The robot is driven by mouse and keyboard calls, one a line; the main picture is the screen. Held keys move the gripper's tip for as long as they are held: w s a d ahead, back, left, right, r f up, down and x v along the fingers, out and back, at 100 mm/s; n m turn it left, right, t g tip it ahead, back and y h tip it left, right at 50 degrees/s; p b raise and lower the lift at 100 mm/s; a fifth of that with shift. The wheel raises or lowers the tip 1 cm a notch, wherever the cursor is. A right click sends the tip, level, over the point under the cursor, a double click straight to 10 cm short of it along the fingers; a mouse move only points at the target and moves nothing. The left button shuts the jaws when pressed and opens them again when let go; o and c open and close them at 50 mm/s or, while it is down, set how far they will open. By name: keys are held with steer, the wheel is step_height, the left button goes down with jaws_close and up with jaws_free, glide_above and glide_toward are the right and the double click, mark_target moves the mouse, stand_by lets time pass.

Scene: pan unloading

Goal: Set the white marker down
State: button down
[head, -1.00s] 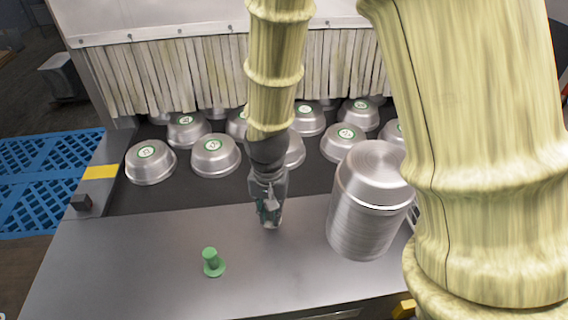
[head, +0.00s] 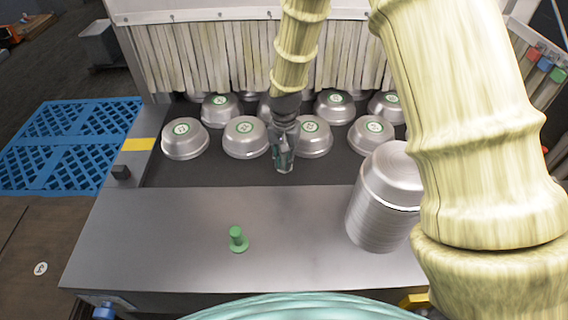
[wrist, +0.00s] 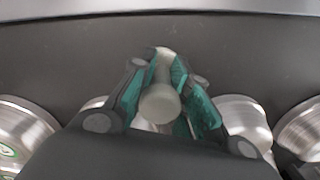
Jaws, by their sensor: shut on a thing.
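My gripper (head: 284,160) hangs over the dark belt, near the front metal counter's back edge in the picture. In the wrist view its teal-padded fingers (wrist: 165,95) are closed around the white marker (wrist: 160,103), whose pale rounded end faces the camera. In the head view the marker is mostly hidden by the fingers, and I cannot tell its height above the surface. A green peg-shaped piece with a round flange (head: 238,241) stands upright on the metal counter (head: 165,235), to the left and in front of my gripper.
Several upturned metal pans with green-ringed labels (head: 246,138) stand on the belt (head: 215,172) behind and beside my gripper. A stack of pans (head: 378,215) stands on the counter at right. Pale strip curtains (head: 210,65) hang behind. The counter's middle is bare.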

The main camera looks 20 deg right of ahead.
mark_target(284, 165)
steer(key=shift+f+p, duration=0.85)
steer(key=shift+f, duration=0.85)
steer(key=shift+f, duration=0.1)
steer(key=c, duration=1.4)
jaws_free()
steer(key=shift+o, duration=0.2)
steer(key=shift+r+b, duration=2.25)
steer(key=shift+r, duration=3.9)
